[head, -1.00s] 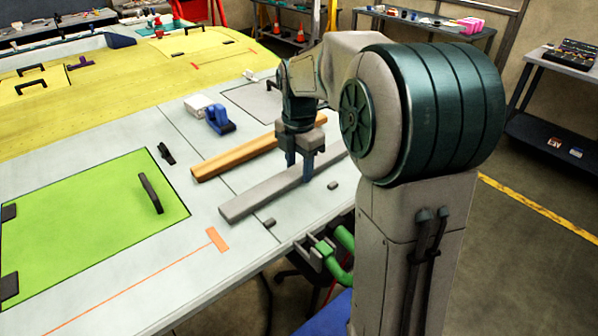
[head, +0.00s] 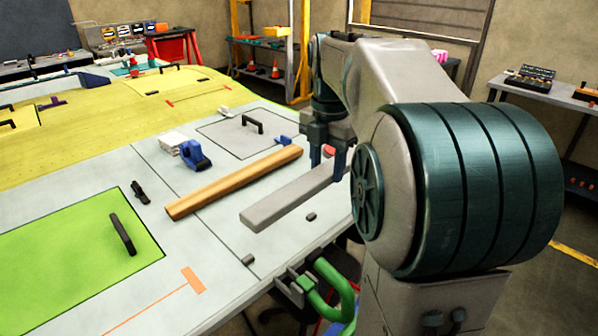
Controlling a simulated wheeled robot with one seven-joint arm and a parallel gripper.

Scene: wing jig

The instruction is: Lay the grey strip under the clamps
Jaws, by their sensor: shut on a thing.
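The grey strip (head: 280,203) is a long flat bar over the pale wing surface, slanting from near left to far right. My gripper (head: 328,172) points down and is shut on the strip towards its far right end. That end is partly hidden behind the gripper and my arm. I cannot tell whether the strip touches the surface or hangs just above it. A green clamp (head: 330,288) sits at the wing's near edge, in front of the strip and apart from it. Other clamps are not clearly visible.
A wooden strip (head: 235,182) lies roughly parallel behind the grey one. A blue tool (head: 193,155) lies behind that. Small dark blocks (head: 248,260) (head: 310,216) sit on the near side. A green panel (head: 75,248) with a black handle (head: 122,234) is at left.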

